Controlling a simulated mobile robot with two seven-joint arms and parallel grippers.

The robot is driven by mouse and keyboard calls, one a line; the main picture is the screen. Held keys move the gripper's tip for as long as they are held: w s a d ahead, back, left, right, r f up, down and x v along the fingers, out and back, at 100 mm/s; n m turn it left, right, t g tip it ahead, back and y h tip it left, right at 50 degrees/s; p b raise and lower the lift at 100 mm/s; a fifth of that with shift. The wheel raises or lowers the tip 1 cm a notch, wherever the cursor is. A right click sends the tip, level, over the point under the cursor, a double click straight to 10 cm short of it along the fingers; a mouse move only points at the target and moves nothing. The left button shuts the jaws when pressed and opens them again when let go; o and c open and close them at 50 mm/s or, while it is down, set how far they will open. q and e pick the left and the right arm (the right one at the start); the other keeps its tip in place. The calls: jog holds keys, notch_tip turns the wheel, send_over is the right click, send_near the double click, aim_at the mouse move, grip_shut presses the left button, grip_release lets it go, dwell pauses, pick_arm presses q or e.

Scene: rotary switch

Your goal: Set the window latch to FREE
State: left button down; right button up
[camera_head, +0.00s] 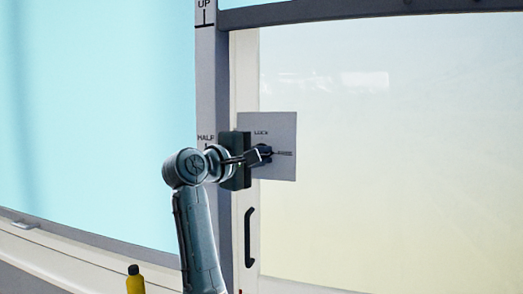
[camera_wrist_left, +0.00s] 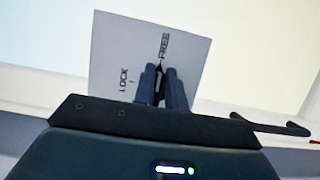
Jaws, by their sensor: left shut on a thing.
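The window latch sits on a grey label plate (camera_head: 280,120), which also shows in the wrist view (camera_wrist_left: 110,45). The plate is marked LOCK and FREE. My left gripper (camera_head: 266,153) is at the middle of the plate. Its two fingers (camera_wrist_left: 162,86) are shut on the dark latch (camera_wrist_left: 158,70), and they hide most of it. In the wrist view the latch's narrow tip shows between the fingers and points at the word FREE, away from LOCK. My right gripper is in neither view.
A black window handle (camera_head: 249,237) is below the plate. A post (camera_head: 206,80) marked UP and HALF stands left of it. A yellow bottle (camera_head: 135,281) is at the lower left. The glass right of the plate is clear of objects.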

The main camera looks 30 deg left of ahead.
pick_arm(q)
jog(key=shift+a, duration=0.2)
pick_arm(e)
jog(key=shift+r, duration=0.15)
pick_arm(q)
jog(key=c, duration=1.4)
grip_release()
jog(key=shift+c, duration=0.2)
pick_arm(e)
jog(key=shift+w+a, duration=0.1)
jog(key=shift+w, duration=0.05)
pick_arm(q)
jog(key=shift+w+f, duration=0.1)
jog(key=shift+w, duration=0.05)
jog(key=s+a+b, duration=0.1)
jog(key=s+a, duration=0.1)
jog(key=s, duration=1.1)
jog(key=shift+b, duration=0.35)
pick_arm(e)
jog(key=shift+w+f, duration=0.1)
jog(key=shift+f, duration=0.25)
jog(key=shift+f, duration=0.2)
